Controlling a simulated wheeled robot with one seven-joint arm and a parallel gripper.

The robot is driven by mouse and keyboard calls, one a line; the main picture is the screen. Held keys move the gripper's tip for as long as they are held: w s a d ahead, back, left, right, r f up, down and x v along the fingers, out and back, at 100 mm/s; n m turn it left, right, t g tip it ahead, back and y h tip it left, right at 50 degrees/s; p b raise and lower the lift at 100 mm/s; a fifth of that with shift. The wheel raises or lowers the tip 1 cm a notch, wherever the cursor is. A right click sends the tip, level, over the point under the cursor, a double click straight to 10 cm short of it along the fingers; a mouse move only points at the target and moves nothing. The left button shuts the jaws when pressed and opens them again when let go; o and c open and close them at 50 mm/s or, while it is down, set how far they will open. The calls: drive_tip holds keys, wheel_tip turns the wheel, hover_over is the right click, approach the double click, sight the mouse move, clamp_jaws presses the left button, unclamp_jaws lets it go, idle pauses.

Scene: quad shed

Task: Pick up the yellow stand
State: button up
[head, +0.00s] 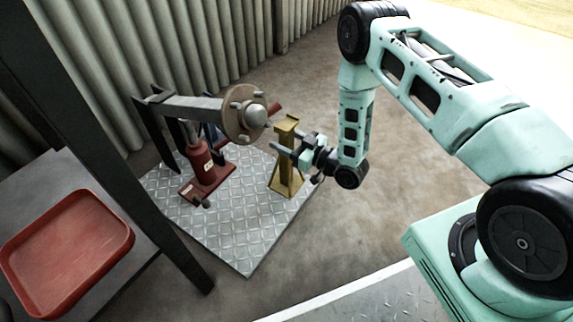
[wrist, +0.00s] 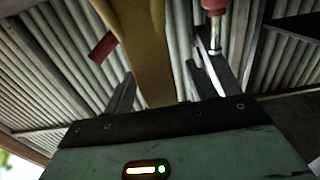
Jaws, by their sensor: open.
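The yellow stand (head: 286,184) stands upright on the right part of a metal tread plate, with a broad base and a narrower column. My gripper (head: 281,142) is at the upper part of its column, coming in from the right. In the wrist view the stand (wrist: 145,45) rises between the two fingers of my gripper (wrist: 160,80). The fingers are open, one on each side of the column, and a gap shows beside the right one. I cannot tell whether the left finger touches it.
A red jack (head: 205,170) stands left of the stand on the tread plate (head: 235,235). A grey axle with a round hub (head: 243,113) reaches over close to the stand. Floor to the right is clear.

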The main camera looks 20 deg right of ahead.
drive_tip(key=shift+x, duration=0.85)
drive_tip(key=shift+c, duration=0.3)
clamp_jaws()
drive_tip(key=shift+d, duration=0.1)
idle(0.4)
